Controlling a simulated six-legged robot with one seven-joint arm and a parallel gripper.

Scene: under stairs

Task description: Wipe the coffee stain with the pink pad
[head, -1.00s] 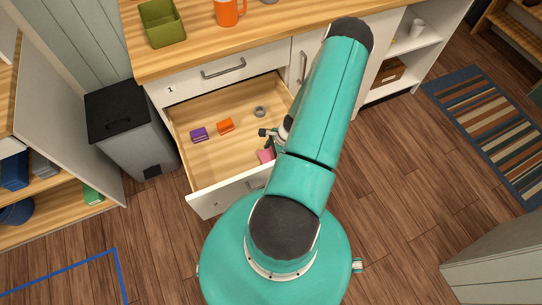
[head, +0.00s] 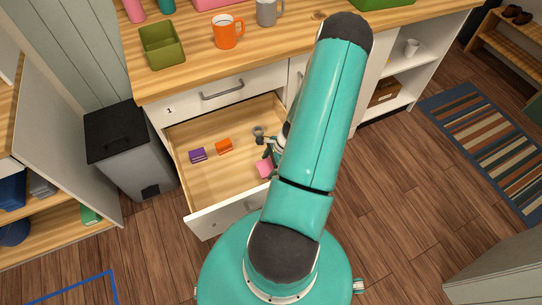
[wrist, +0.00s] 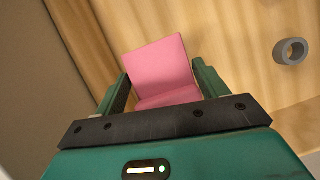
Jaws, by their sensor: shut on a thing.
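The pink pad (wrist: 162,68) is between the two fingers of my gripper (wrist: 160,92) in the wrist view, and they are shut on it. In the head view the pad (head: 263,169) shows beside my arm, over the front right part of the open drawer; I cannot tell its height above the drawer floor. My arm hides much of the gripper there. A small brownish mark (head: 318,15), which looks like the coffee stain, is on the wooden countertop at the top, just left of my arm's elbow.
The open drawer (head: 205,180) holds a purple block (head: 198,155), an orange block (head: 224,146) and a grey ring (wrist: 291,51). On the countertop stand an orange mug (head: 227,32), a grey mug (head: 267,12) and a green bin (head: 162,46). A dark trash can (head: 125,145) stands left of the drawer.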

